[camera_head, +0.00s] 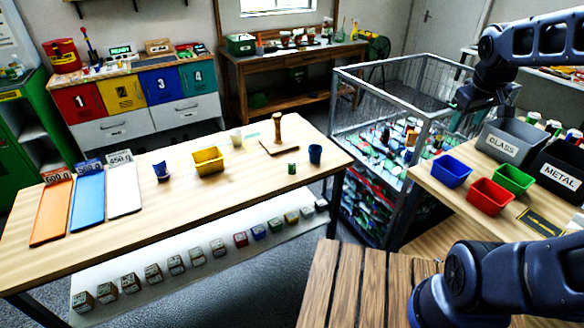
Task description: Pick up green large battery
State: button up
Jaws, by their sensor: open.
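A small green cylinder (292,168) stands upright on the long wooden table, just left of a blue cup (315,154). It looks like a green battery, but it is too small to be sure. More cylinders with green on them (533,118) stand behind the grey bin at the right, partly hidden; I cannot tell if they are batteries. My gripper (466,103) is open at the upper right, above the wire cage and left of the grey bin. It is well apart from the small green cylinder.
The long table (225,203) also bears a yellow bin (208,160), a wooden board with a post, and three coloured ramps. A wire cage (393,90) separates it from the right table, which holds blue (452,171), red and green bins. The long table's front right is clear.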

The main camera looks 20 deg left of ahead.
jog(key=w+a+f+n, duration=0.3)
jog(key=w+a+n, duration=0.5)
jog(key=w+a, duration=0.15)
jog(key=n, duration=2.2)
send_near(292, 161)
jog(key=f, duration=0.2)
jog(key=x, duration=0.5)
jog(key=shift+w+a+f, duration=0.2)
jog(key=shift+w+a, duration=0.05)
jog(key=shift+w, duration=0.1)
jog(key=shift+x, duration=2.65)
jog(key=shift+w+d+r, duration=0.1)
jog(key=shift+d, duration=0.1)
jog(key=c, duration=1.1)
